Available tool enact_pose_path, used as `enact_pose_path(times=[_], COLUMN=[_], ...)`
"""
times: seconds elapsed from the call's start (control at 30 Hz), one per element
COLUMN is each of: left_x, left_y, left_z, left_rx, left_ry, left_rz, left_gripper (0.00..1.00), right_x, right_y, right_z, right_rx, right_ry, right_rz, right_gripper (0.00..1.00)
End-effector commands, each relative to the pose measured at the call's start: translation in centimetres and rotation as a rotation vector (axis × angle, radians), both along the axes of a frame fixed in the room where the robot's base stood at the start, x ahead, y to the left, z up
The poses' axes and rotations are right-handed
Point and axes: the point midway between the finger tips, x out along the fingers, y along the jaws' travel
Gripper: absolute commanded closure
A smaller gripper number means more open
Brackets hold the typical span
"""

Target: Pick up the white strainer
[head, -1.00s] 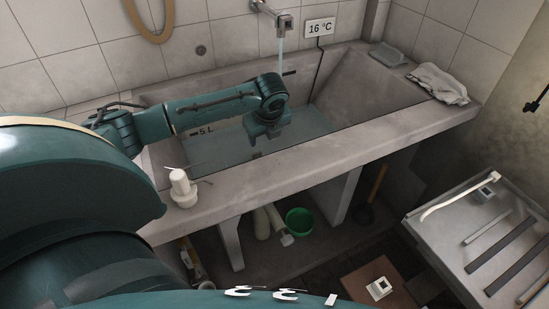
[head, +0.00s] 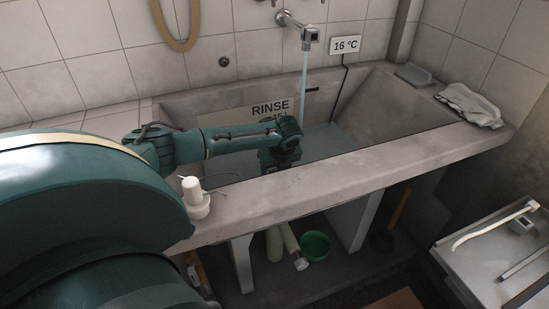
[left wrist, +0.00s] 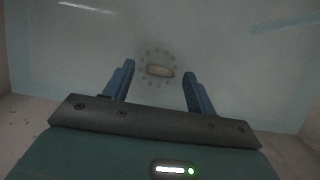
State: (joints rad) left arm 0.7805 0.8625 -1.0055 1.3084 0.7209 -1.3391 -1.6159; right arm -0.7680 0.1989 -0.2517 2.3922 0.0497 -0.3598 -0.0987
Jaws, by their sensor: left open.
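In the left wrist view, a pale round patch with a ring of small dark holes, seemingly the white strainer (left wrist: 146,76), lies flat on the floor of the tub under water. A small tan oblong piece (left wrist: 160,70) shows at its middle. My left gripper (left wrist: 158,78) is open, pointing down over it, with one finger on either side and nothing between the fingers in its grasp. In the head view my left gripper (head: 277,162) reaches down inside the tub. Its fingertips and the strainer are hidden there behind the front rim. My right gripper is not in view.
The concrete tub (head: 350,150) has a thick front rim. A tap (head: 300,28) runs water into it behind my gripper. A white pump bottle (head: 195,203) stands on the rim at the left. A cloth (head: 468,104) lies at the back right corner.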

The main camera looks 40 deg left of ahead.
Motion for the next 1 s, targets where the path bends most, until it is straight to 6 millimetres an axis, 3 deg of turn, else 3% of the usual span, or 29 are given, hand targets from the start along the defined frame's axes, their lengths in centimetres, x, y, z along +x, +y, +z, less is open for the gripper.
enact_pose_path(times=[0.03,0.17,0.47,1.0], left_x=[0.1,0.4,0.5,0.4], left_y=[0.3,0.8,0.9,0.9], left_z=[-1.3,-2.4,-2.6,-2.6], left_rx=[0.000,0.000,0.000,0.000], left_ry=[0.000,0.000,0.000,0.000], left_rz=[0.002,0.000,-0.001,0.000], left_gripper=[0.44,0.44,0.44,0.89], right_x=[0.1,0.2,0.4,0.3], right_y=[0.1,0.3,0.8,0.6], right_z=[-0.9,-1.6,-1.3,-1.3], right_rx=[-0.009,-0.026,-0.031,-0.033], right_ry=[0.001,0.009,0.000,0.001], right_rz=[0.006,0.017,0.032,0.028], right_gripper=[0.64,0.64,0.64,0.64])
